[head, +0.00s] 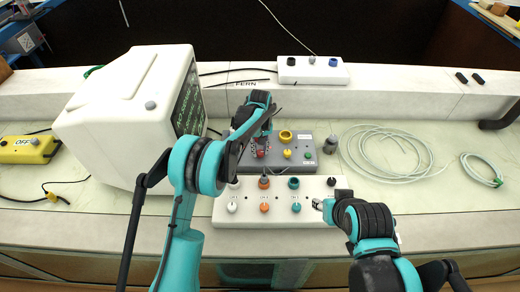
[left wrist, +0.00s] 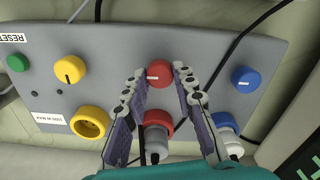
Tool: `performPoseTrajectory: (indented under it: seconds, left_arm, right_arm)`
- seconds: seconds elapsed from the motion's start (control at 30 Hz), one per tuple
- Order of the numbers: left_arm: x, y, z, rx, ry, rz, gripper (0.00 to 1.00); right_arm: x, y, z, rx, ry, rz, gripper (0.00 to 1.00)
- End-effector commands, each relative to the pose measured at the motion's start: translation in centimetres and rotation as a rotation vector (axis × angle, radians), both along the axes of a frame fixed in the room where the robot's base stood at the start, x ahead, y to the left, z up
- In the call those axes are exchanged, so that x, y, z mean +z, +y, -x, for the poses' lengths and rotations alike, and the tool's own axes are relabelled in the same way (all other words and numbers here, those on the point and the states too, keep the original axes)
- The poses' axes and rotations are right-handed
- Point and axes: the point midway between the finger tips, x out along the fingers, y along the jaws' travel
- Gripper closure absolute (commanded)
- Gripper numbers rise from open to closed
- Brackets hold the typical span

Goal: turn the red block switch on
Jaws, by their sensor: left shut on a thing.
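The red switch (left wrist: 159,73) is a round red knob with a short pale mark, on a grey panel box (left wrist: 120,45). In the left wrist view its mark lies roughly crosswise. My left gripper (left wrist: 158,82) has its fingers on either side of the red knob and is shut on it. In the head view the left gripper (head: 262,140) reaches down over the grey box and partly hides it. My right gripper (head: 325,205) is over the right end of the white switch box; its jaws are too unclear to read.
Near the red knob are a yellow knob (left wrist: 70,69), a blue knob (left wrist: 245,79), a red socket (left wrist: 158,118) and an empty yellow socket (left wrist: 90,122). A white multi-knob box (head: 250,208) lies in front. A large white monitor (head: 120,115) stands left; coiled hose (head: 385,150) lies right.

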Motion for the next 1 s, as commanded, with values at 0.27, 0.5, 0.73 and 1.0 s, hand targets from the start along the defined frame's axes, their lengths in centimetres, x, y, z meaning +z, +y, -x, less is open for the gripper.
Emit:
performPoseTrajectory:
  seconds: [0.27,0.5,0.73,1.0]
  left_arm:
    - [-0.05,0.0,0.01,-0.035,0.0,0.0,1.0]
    - [-0.05,0.0,0.01,-0.036,0.0,0.0,1.0]
    - [-0.04,0.0,0.01,-0.035,0.0,0.0,0.53]
    - [0.15,-0.01,0.0,-0.035,0.0,0.0,0.53]
  right_arm:
    - [0.04,0.0,0.0,0.0,0.0,0.0,0.6]
    - [0.04,0.0,0.0,0.0,0.0,0.0,0.6]
    - [0.04,0.0,0.0,0.0,0.0,0.0,0.6]
    - [0.04,0.0,0.0,0.0,0.0,0.0,0.6]
